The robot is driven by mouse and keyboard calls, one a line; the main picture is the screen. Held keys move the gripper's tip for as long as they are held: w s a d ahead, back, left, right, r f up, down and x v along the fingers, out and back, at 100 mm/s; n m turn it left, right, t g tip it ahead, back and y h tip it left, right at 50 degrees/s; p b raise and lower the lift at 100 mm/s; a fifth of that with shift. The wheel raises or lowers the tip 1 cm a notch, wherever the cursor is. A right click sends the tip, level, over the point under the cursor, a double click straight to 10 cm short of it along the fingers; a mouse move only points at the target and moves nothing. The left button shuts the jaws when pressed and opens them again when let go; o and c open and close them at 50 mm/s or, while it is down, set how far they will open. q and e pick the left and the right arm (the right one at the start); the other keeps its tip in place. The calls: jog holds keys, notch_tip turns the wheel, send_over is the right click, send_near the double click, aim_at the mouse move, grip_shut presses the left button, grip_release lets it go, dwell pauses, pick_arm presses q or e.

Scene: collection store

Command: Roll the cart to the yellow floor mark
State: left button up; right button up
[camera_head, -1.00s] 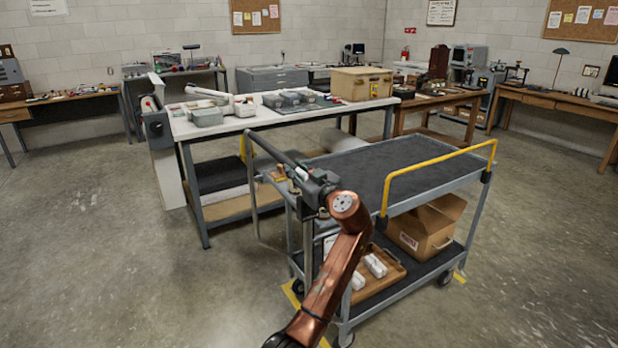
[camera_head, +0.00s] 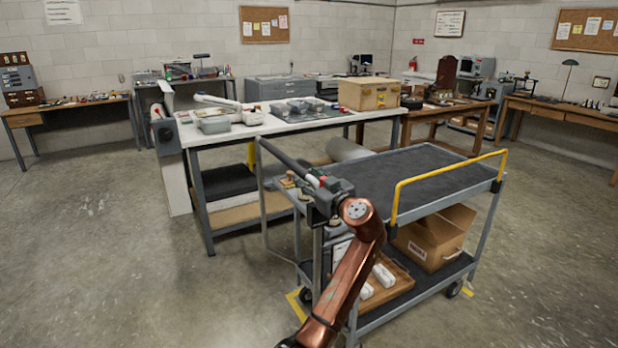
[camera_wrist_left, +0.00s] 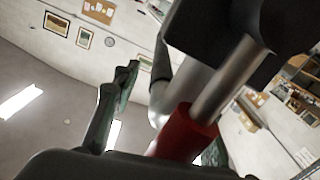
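The grey cart (camera_head: 430,172) stands in front of me, with a dark top deck, a yellow rail and a grey push handle (camera_head: 285,158) at its left end. Pieces of the yellow floor mark (camera_head: 297,304) show by its near left corner and by the wheel on the right; the cart hides the rest. My left gripper (camera_head: 322,188) is at the handle end. In the left wrist view, a metal bar with a red sleeve (camera_wrist_left: 185,135) passes between spread fingers, with a gap beside the left finger. My right gripper is not in view.
The lower shelf carries a cardboard box (camera_head: 434,238) and a wooden tray (camera_head: 392,293) with white items. A white-topped worktable (camera_head: 245,128) stands close behind the cart on the left. The floor is clear at the left and front right.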

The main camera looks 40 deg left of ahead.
pick_arm(q)
jog(key=v, duration=1.2)
jog(key=shift+r, duration=0.1)
